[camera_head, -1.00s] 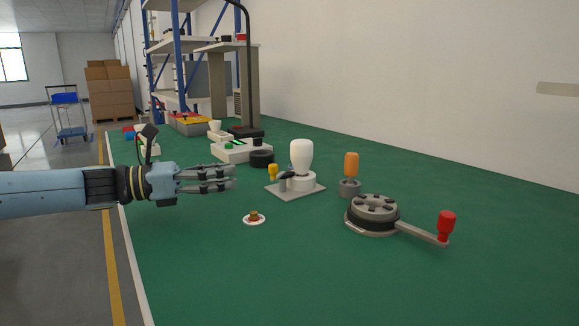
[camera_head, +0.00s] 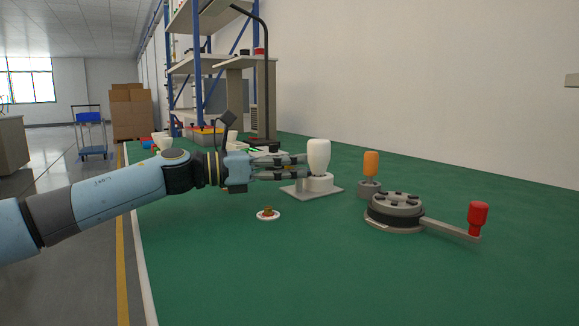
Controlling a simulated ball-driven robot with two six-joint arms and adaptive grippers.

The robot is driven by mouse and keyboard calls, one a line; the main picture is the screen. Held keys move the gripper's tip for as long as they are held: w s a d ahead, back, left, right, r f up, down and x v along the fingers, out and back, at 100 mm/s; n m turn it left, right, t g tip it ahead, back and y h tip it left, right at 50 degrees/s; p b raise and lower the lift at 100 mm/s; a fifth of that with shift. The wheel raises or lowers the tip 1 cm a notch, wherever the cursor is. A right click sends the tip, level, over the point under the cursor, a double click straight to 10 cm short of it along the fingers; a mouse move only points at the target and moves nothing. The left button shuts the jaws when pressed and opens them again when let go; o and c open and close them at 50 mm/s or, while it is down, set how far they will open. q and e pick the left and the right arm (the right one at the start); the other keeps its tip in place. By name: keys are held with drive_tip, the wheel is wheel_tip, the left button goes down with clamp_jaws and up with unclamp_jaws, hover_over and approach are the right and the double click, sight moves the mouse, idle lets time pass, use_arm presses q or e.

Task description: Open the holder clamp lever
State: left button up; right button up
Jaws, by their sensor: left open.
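The bulb holder is a grey plate (camera_head: 330,190) with a round white socket (camera_head: 319,182), and a white bulb (camera_head: 319,156) stands upright in it. My left gripper (camera_head: 304,167) is open, its fingers pointing right, with the fingertips close to the left side of the bulb and socket in the picture. I cannot tell whether they touch. The holder's small yellow-knobbed lever and dark clamp part are hidden behind the gripper. My right gripper is not in view.
A round grey device (camera_head: 396,213) with a crank arm and red handle (camera_head: 478,218) stands to the right. An orange-handled piece (camera_head: 371,165) stands behind it. The green table (camera_head: 330,270) is clear at the front.

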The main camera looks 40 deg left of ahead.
use_arm(q)
clamp_jaws()
idle(0.5)
drive_tip(key=shift+d+p, duration=0.1)
drive_tip(key=shift+p, duration=0.2)
drive_tip(key=shift+f, duration=0.1)
drive_tip(key=shift+n+p, duration=0.3)
drive_tip(key=shift+p, duration=0.05)
